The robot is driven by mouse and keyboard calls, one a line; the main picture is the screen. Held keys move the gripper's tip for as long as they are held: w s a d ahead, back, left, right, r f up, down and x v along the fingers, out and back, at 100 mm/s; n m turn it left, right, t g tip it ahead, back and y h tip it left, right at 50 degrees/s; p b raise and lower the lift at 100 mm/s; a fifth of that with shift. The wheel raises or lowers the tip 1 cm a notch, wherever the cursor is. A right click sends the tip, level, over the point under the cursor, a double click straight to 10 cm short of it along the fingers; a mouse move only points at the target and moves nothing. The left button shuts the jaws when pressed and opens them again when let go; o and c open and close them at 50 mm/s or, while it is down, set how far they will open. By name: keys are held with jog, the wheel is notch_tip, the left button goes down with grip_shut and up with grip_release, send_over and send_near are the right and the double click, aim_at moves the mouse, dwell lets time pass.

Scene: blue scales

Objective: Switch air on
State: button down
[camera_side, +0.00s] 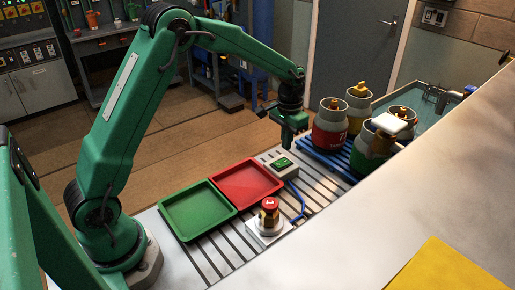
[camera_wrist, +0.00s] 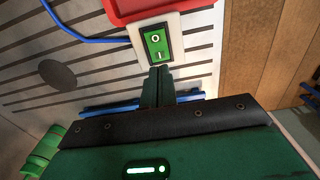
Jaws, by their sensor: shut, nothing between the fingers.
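The air switch (camera_side: 282,163) is a green rocker on a pale box, right of the red tray. In the wrist view the rocker (camera_wrist: 156,44) shows an O at its upper end and an I at its lower end. I cannot tell which end is pressed in. My gripper (camera_side: 286,143) hangs pointing down just behind the switch box in the side view. In the wrist view its shut fingers (camera_wrist: 160,74) are empty and sit close to the box's edge on the I side. I cannot tell whether they touch it.
A green tray (camera_side: 198,211) and a red tray (camera_side: 246,183) lie left of the switch. A red-topped brass piece (camera_side: 269,207) stands in front on a white block. Several canisters (camera_side: 330,121) stand on a blue slatted platform (camera_side: 318,152) at right. A blue cable (camera_side: 300,203) leaves the box.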

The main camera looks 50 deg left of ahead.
notch_tip(320, 180, up, 2)
jog(key=shift+r, duration=0.2)
dwell(0.5)
